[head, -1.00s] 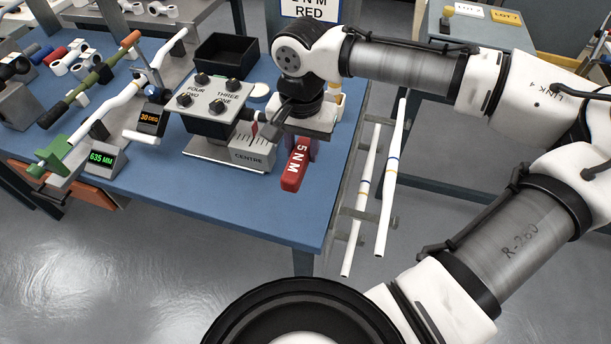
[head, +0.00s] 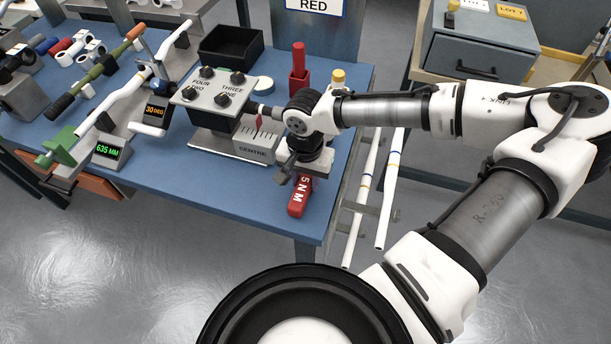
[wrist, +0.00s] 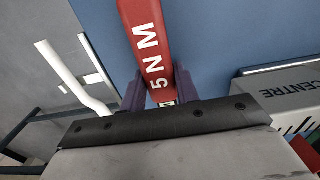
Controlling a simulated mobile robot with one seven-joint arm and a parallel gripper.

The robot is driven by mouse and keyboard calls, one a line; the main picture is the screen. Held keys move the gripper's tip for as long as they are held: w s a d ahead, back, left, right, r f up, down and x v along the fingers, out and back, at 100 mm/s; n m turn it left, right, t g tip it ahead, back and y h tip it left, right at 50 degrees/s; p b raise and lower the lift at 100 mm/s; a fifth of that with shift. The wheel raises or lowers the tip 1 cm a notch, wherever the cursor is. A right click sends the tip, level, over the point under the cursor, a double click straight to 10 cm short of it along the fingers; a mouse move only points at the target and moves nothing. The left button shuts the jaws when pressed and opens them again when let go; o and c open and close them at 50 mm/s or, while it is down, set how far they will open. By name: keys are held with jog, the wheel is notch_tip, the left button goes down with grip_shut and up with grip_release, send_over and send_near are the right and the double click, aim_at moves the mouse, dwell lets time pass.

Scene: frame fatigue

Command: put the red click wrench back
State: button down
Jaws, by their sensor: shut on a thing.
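The red click wrench (head: 299,198), marked 5 N M, is near the front right of the blue table. Its red lettered part also shows in the wrist view (wrist: 146,40). My gripper (wrist: 161,92) is shut on it, with a dark finger on each side. In the head view, my gripper (head: 301,177) covers part of the wrench. I cannot tell whether the wrench touches the table. A sign (head: 313,6) reading RED stands at the back, above an upright red piece (head: 299,67).
A grey box with knobs (head: 214,92) and a scale block marked CENTRE (head: 255,145) stand just left of my gripper. A black bin (head: 231,46) is behind them. White rods (head: 391,188) lie beyond the table's right edge. A yellow-topped piece (head: 338,77) stands at the back right.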

aim_at(306, 180)
jog(key=shift+f, duration=0.25)
jog(key=c, duration=1)
grip_release()
jog(key=shift+c, duration=0.2)
jog(key=shift+b, duration=0.35)
notch_tip(306, 180, up, 14)
jog(key=b, duration=0.1)
jog(key=shift+s+b, duration=0.2)
jog(key=shift+b, duration=0.15)
